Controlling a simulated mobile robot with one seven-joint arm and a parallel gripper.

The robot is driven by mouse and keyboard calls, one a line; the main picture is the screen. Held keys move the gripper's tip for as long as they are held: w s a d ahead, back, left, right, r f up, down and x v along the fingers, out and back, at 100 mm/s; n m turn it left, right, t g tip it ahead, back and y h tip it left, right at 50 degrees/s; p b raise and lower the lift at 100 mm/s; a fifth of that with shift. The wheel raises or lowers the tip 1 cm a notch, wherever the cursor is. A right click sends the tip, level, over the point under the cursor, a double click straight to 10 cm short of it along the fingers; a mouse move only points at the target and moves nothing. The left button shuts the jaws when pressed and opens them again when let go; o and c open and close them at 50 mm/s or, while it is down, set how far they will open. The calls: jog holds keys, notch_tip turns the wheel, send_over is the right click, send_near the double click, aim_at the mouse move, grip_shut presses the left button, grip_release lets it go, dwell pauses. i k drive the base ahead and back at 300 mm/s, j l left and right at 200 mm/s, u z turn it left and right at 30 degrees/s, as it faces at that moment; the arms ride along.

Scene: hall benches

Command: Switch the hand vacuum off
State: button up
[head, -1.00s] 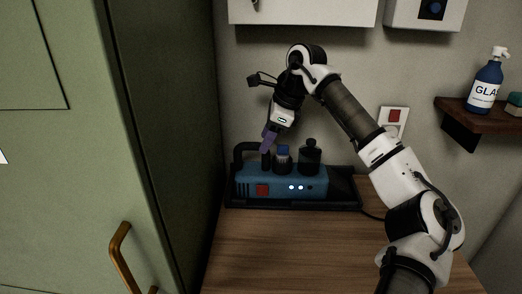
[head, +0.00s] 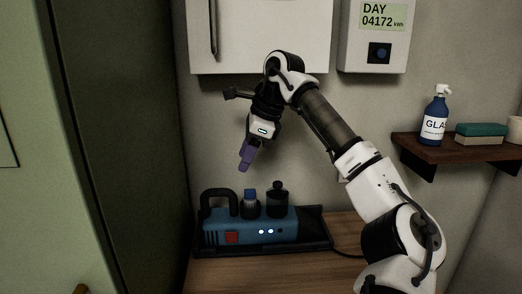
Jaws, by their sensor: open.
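The hand vacuum (head: 250,226) is a blue body with a black loop handle at its left end. It lies in a black tray (head: 318,240) on the wooden bench. A red square switch (head: 232,237) is on its front face, left of two lit white lights (head: 266,231). Whether the switch is pressed in cannot be told. My gripper (head: 244,167) points down with purple fingers, above the vacuum and apart from it. It is open and holds nothing that I can see; the gap between the fingers is hard to make out.
A tall green cabinet (head: 110,130) borders the left. A meter (head: 374,35) hangs above.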

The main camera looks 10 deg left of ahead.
aim_at(231, 237)
jog(key=k+l, duration=0.8)
